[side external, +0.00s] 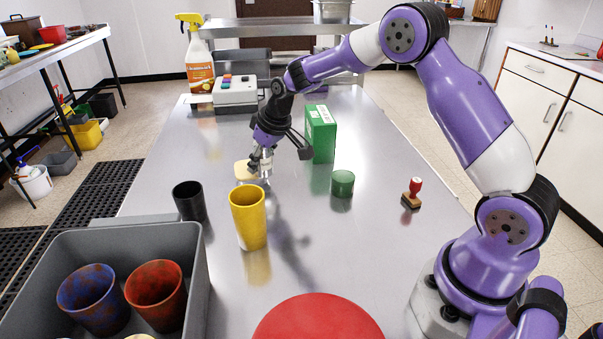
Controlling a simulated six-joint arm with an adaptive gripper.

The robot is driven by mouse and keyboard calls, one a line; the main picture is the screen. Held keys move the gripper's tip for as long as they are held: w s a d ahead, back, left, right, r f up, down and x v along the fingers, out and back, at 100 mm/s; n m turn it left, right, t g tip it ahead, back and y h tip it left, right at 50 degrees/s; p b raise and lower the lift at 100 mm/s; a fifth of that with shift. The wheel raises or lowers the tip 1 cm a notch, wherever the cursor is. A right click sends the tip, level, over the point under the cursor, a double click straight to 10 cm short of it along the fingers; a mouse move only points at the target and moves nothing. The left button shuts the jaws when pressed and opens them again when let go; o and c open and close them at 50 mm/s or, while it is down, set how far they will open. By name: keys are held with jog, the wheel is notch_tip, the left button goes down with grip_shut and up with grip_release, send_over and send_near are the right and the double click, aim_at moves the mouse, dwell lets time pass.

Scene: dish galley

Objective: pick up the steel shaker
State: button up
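The steel shaker (267,174) is a small shiny silver thing near the middle of the steel table, partly hidden by my gripper. My gripper (262,158) points down at it from above, its dark fingers at the shaker's upper part. The view is too small to tell whether the fingers are closed on it or only around it.
A yellow cup (248,220) stands in front, a black cup (189,201) to the left, and a cream block (244,171) close beside the shaker. A green box (320,134), green cup (342,184) and red-handled stamp (412,193) are right. A grey bin (198,279) holds cups.

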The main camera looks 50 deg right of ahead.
grip_shut()
jog(key=shift+r, duration=0.25)
notch_tip(320, 180, up, 4)
jog(key=shift+f, duration=0.1)
jog(key=s+a+r, duration=0.4)
jog(key=a+r, duration=0.2)
jog(key=a, duration=0.4)
jog(key=m+h, duration=0.2)
jog(key=m, duration=0.3)
send_over(247, 163)
jog(key=s, duration=0.2)
jog(key=f, duration=0.6)
jog(key=shift+w+a, duration=0.2)
jog(key=shift+f, duration=1.95)
